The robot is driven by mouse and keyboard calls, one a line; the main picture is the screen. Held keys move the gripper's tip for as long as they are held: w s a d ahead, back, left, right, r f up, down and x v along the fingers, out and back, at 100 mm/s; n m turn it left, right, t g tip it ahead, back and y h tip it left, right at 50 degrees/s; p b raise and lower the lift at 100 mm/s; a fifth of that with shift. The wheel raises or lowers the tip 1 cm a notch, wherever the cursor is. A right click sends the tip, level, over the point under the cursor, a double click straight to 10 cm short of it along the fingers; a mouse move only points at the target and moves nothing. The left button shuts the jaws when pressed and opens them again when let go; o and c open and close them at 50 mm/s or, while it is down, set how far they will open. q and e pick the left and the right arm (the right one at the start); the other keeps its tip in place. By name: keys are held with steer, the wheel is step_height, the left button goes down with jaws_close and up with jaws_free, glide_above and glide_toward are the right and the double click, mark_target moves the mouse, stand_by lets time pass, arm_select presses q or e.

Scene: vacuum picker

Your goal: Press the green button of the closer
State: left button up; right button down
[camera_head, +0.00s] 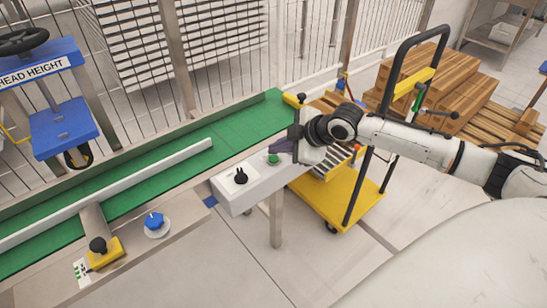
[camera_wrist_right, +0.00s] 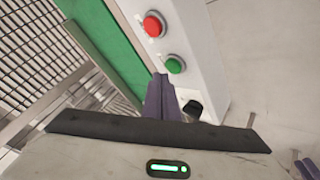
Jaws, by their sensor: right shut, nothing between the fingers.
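The closer's pale control box (camera_head: 235,199) stands on a post beside the green conveyor. Its green button (camera_head: 273,159) shows beside my right gripper (camera_head: 283,146), whose purple fingers are shut and empty. In the right wrist view, the red button (camera_wrist_right: 154,25), the green button (camera_wrist_right: 175,64) and a black knob (camera_wrist_right: 192,108) sit in a row. The fingertips (camera_wrist_right: 161,78) point close beside the green button there; I cannot tell if they touch it. The red button is hidden in the head view. Purple finger-like tips (camera_wrist_right: 305,166), apparently my left gripper, show at the right wrist view's lower corner.
A green conveyor (camera_head: 150,164) with a white guide rail runs behind the box. A yellow cart (camera_head: 335,200) stands right of it, under my right arm. A blue knob (camera_head: 154,221) is at the conveyor's near side.

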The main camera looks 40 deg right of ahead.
arm_select(q)
steer(key=shift+w+r, duration=0.15)
steer(key=shift+w, duration=0.15)
arm_select(e)
steer(key=shift+f, duration=0.2)
stand_by(0.5)
steer(key=shift+f, duration=0.2)
arm_select(q)
steer(key=shift+s, duration=0.3)
